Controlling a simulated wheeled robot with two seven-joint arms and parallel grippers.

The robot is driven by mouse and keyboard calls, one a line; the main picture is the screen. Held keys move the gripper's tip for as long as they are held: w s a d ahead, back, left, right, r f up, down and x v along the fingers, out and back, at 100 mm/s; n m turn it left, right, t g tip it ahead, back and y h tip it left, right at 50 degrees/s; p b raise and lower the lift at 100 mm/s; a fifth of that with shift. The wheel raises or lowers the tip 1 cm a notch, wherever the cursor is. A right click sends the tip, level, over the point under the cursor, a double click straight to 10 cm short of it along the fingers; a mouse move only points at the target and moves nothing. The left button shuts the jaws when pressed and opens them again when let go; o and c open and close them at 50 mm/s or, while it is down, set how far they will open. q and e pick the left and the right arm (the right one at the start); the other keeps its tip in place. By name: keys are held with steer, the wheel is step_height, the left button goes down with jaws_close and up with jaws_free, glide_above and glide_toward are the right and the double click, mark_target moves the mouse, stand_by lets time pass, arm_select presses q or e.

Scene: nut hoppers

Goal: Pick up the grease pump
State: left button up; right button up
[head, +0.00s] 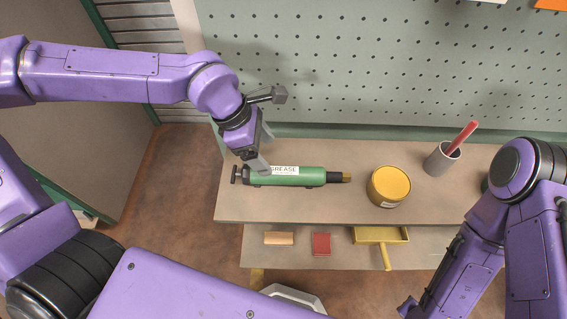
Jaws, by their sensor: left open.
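The grease pump (306,177) is a green cylinder with a white "GREASE" label, a dark T-handle at its left end and a brass tip at its right end. It lies on its side on the upper shelf of the bench. My left gripper (264,151) is open at the left part of the pump, with one finger in front of the label's left edge. I cannot tell whether the fingers touch the pump. My right arm is at the right side of the head view, and its gripper's fingers cannot be made out.
On the bench (235,208) stand a yellow tin (389,185) and a grey cup (442,160) holding a red-handled tool (463,136). The lower shelf holds a tan block (279,238), a red block (321,243) and a yellow scoop (381,236). A pegboard (370,70) rises behind.

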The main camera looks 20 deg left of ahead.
mark_target(280, 170)
arm_select(q)
steer(key=x, duration=0.5)
steer(key=s+x, duration=0.1)
steer(key=x, duration=0.1)
steer(key=shift+d+f, duration=0.15)
steer(key=shift+d, duration=0.3)
steer(key=shift+c, duration=0.9)
jaws_close()
steer(key=shift+w+r, duration=0.1)
steer(key=shift+r, duration=0.3)
step_height(280, 170, up, 2)
steer(key=shift+r+p, duration=0.25)
steer(key=shift+p, duration=0.05)
steer(key=s+r+b, duration=0.9)
steer(key=s+r, duration=0.1)
steer(key=s, duration=0.4)
